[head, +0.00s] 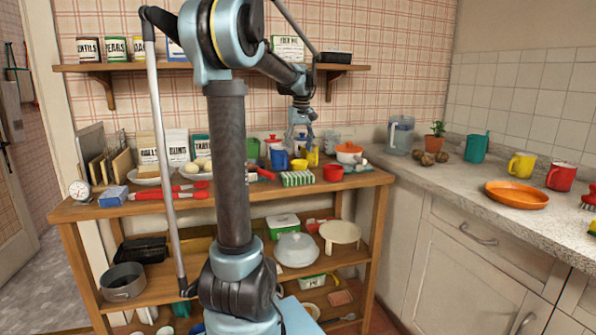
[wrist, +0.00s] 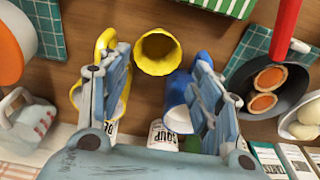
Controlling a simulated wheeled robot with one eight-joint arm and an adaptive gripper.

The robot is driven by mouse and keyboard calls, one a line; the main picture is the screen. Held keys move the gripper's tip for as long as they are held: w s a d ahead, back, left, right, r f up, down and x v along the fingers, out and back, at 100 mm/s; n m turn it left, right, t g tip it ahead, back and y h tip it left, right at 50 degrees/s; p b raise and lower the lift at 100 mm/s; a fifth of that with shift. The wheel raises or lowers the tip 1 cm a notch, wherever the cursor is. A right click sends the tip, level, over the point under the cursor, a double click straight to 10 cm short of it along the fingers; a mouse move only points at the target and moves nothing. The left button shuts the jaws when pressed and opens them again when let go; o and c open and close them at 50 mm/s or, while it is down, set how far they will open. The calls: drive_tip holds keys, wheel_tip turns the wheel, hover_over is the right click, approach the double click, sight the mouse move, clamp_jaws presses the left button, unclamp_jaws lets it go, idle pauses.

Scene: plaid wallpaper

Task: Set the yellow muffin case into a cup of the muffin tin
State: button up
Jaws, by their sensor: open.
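The yellow muffin case (wrist: 158,53) stands on the wooden counter, its open top showing in the wrist view. It lies beyond and between the two fingers of my gripper (wrist: 158,72). My gripper is open and empty, pointing down, and also shows in the head view (head: 300,143). A dark rectangular tin (head: 141,249) sits on the shelf below at the left. I cannot tell whether it has muffin cups.
A yellow mug (wrist: 106,42) and a blue mug (wrist: 177,103) flank the case close to my fingers. A dark pan (wrist: 243,78) with a red handle (wrist: 286,30) is at the right. A green-striped box (wrist: 225,7) stands near. The stone worktop (head: 445,172) has free room.

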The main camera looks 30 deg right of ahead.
sight(299, 163)
drive_tip(key=shift+w+d+f, duration=0.15)
drive_tip(key=shift+w+f, duration=0.05)
drive_tip(key=shift+f, duration=1.7)
drive_tip(key=shift+w+d+f, duration=0.1)
drive_tip(key=shift+w+f, duration=0.05)
drive_tip(key=shift+f, duration=1.75)
drive_tip(key=c, duration=0.6)
